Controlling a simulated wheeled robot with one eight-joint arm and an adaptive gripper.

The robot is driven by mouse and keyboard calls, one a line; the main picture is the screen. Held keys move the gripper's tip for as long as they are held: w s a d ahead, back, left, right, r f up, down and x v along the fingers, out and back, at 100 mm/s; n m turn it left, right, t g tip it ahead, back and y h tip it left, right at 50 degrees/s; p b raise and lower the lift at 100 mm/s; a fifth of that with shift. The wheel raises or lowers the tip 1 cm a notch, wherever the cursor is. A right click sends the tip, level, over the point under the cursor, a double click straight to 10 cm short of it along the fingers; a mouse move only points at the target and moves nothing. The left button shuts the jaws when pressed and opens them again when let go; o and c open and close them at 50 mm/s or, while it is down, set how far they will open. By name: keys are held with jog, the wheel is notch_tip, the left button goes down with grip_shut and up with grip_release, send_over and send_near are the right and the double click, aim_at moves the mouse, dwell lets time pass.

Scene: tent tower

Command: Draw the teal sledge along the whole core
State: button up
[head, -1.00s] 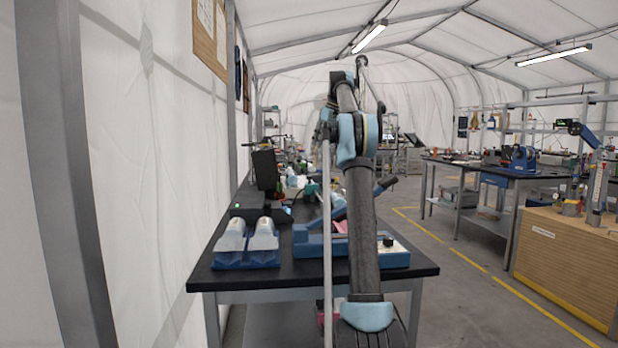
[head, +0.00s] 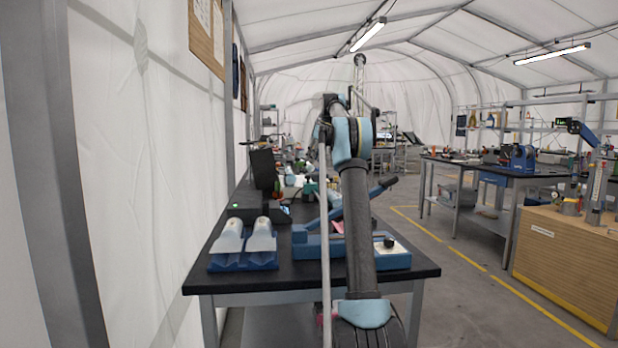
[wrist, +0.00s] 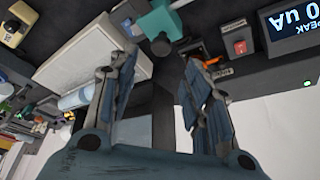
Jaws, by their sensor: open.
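A teal block (wrist: 160,18), which looks like the teal sledge, shows at the top of the wrist view, with a dark rounded knob in front of it. A teal patch (head: 311,188) also shows on the bench in the head view, but it is too small to identify surely. In the head view I cannot make out the gripper. I cannot tell the core with certainty; part of it may be hidden.
A pale long box (wrist: 93,48) lies left of the fingers in the wrist view. A red switch (wrist: 240,47) and a lit display (wrist: 292,24) are at right.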

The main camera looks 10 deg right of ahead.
send_over(310, 184)
jog(key=w, duration=0.2)
jog(key=f, duration=0.8)
jog(key=shift+w+a+f, duration=0.1)
jog(key=shift+w+f, duration=0.1)
grip_shut()
